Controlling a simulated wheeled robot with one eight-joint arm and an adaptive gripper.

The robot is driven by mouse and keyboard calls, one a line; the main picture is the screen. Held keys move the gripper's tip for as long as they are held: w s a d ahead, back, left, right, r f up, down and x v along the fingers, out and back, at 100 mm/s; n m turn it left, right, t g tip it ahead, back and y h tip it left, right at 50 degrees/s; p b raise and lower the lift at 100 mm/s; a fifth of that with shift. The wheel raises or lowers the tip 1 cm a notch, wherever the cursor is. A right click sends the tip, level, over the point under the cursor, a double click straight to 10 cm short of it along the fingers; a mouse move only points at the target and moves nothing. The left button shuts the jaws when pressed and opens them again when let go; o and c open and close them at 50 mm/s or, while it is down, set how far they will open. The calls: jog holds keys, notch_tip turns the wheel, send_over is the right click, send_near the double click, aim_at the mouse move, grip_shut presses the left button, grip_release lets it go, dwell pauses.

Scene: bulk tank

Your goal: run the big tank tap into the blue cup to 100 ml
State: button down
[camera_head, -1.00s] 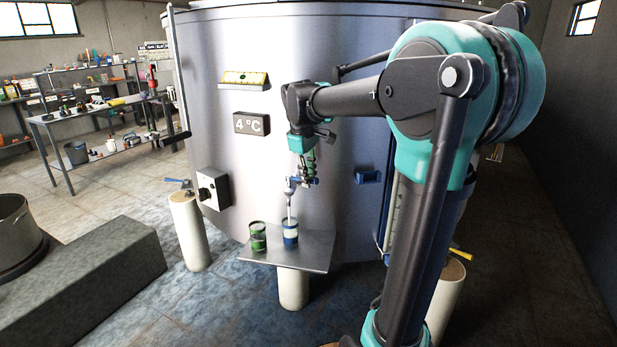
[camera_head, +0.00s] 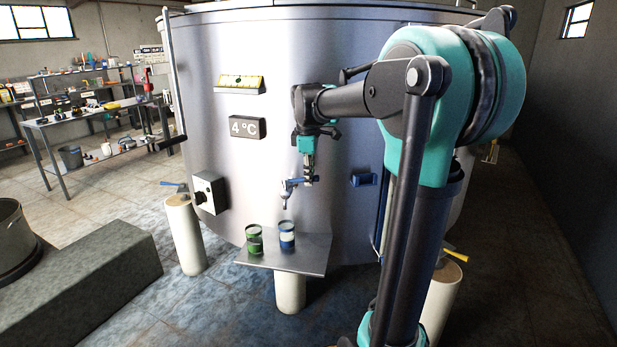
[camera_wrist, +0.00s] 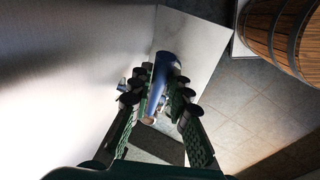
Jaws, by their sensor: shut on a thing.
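The big tank tap (camera_head: 285,195) comes out of the steel tank wall, its blue lever (camera_head: 293,182) lying sideways. My gripper (camera_head: 308,180) is at the lever, shut on it. In the wrist view the blue lever (camera_wrist: 160,75) runs between my gripper's fingers (camera_wrist: 161,90). The blue cup (camera_head: 287,238) stands upright on the small steel shelf (camera_head: 310,252), below the tap outlet. It has a pale band, and its level is too small to read. No stream shows between the tap and the cup.
A green cup (camera_head: 255,240) stands left of the blue cup on the shelf. A grey control box (camera_head: 209,192) and a 4 °C display (camera_head: 247,127) are on the tank (camera_head: 340,60). A blue bracket (camera_head: 363,180) is to the right. A wooden barrel (camera_wrist: 290,35) shows in the wrist view.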

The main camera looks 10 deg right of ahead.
jog(key=c, duration=1.4)
grip_release()
jog(key=r, duration=0.4)
jog(key=s+r, duration=0.1)
jog(key=r, duration=0.3)
jog(key=s+r, duration=0.1)
jog(key=r, duration=0.2)
jog(key=shift+a+r, duration=0.4)
jog(key=shift+s, duration=0.1)
